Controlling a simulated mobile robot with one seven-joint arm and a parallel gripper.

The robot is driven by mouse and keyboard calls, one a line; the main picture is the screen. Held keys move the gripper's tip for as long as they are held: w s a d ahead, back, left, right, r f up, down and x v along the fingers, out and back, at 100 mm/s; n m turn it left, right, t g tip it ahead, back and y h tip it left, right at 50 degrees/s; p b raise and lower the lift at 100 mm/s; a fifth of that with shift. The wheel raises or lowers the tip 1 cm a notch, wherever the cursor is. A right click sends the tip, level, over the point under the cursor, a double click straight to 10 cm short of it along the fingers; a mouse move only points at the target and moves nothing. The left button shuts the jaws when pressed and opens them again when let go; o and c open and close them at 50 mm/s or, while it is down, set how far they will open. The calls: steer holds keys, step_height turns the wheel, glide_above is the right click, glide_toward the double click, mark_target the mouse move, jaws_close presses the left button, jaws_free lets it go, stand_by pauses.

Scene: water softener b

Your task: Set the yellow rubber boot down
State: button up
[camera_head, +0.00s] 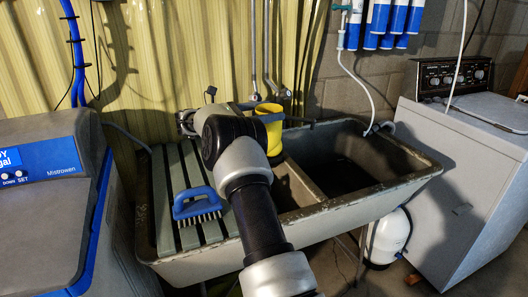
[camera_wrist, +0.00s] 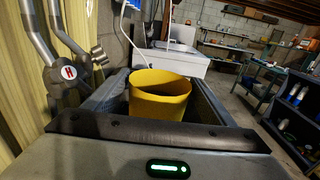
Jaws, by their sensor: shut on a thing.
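The yellow rubber boot (camera_head: 272,134) is upright, with its open top facing up, over the back of the left basin of the sink. In the wrist view the boot (camera_wrist: 160,104) fills the middle, just beyond the dark gripper body. My gripper (camera_head: 262,108) is shut on the boot near its top; my arm hides most of the grip.
A blue-handled brush (camera_head: 197,203) lies on the boards. The right basin (camera_head: 345,170) looks empty. A grey water softener (camera_head: 45,215) stands left and a washing machine (camera_head: 465,165) right. Taps and pipes (camera_head: 268,75) rise behind the sink. A white hose (camera_head: 362,90) hangs over the right basin.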

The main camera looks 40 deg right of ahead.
step_height(320, 180, down, 11)
steer(key=shift+r+b, duration=0.15)
steer(key=shift+b, duration=0.55)
steer(key=o, duration=1.8)
